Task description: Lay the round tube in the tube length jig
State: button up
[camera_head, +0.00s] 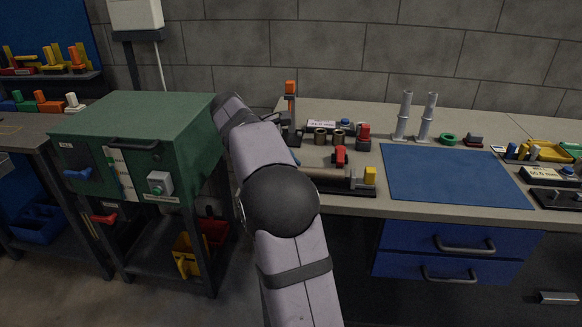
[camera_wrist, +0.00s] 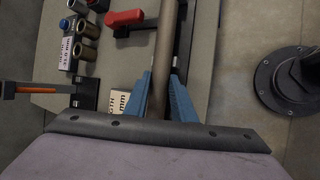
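The round tube (camera_wrist: 163,50) is brown and runs lengthwise between the blue fingers of my gripper (camera_wrist: 161,80), which look closed against its sides. In the head view the tube (camera_head: 326,174) lies level along the tube length jig (camera_head: 350,188), a dark base with a yellow block (camera_head: 370,175) at its right end. The jig's dark rail (camera_wrist: 186,35) shows beside the tube in the wrist view. I cannot tell whether the tube rests on the jig or is just above it. My arm hides the tube's left end and the gripper in the head view.
A red clamp handle (camera_head: 341,156) stands just behind the tube. Several brass-coloured sleeves (camera_head: 320,136) and an orange-topped post (camera_head: 290,100) are further back. A blue mat (camera_head: 450,173) lies clear to the right. A green cabinet (camera_head: 135,140) stands left.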

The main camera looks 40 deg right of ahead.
jog(key=o, duration=0.5)
jog(key=shift+f, duration=0.15)
jog(key=p+v, duration=0.1)
jog(key=v, duration=0.6)
jog(key=shift+a+r, duration=0.15)
jog(key=shift+r, duration=0.05)
jog(key=shift+f, duration=0.1)
